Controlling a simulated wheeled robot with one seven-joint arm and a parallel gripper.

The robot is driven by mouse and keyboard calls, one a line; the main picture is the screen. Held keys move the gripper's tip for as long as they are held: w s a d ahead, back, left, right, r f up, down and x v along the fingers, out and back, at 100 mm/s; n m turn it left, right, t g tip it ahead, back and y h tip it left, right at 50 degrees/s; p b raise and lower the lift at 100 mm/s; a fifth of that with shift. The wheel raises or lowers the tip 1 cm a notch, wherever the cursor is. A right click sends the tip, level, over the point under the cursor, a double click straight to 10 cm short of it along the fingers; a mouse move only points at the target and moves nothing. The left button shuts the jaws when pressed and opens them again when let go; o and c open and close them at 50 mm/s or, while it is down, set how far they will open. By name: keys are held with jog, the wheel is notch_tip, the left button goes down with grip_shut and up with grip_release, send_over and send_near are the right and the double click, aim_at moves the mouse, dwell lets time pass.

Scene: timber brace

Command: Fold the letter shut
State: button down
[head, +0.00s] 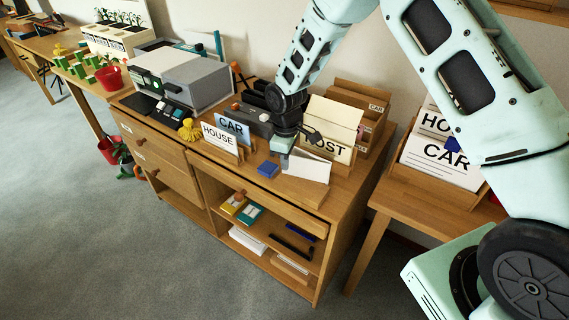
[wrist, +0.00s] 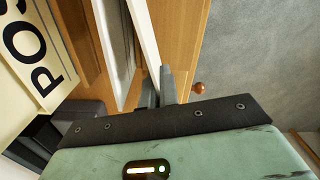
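The letter (head: 308,167) is a white folded sheet on the right part of the wooden desk top, in front of the POST holder. One panel stands raised at a tilt. In the wrist view the letter (wrist: 145,32) shows as a narrow white panel seen nearly edge-on, with a second pale panel to its left. My gripper (head: 284,158) is at the letter's left end in the head view. In the wrist view my gripper's (wrist: 158,88) two grey fingers are close together, with the panel's edge running in between them. The fingertips' exact contact is partly hidden.
A cream POST envelope (head: 328,140) stands just behind the letter. A blue block (head: 268,169) lies to its left, near CAR (head: 232,127) and HOUSE (head: 219,139) cards. A grey machine (head: 185,80) fills the desk's left. The desk's front edge is close; floor lies beyond.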

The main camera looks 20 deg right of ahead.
jog(key=shift+w, duration=0.1)
dwell(0.4)
jog(key=c, duration=1.6)
grip_release()
jog(key=shift+c, duration=0.2)
notch_tip(320, 180, up, 17)
jog(key=shift+r+b, duration=0.2)
jog(key=shift+b, duration=0.15)
jog(key=shift+c, duration=0.4)
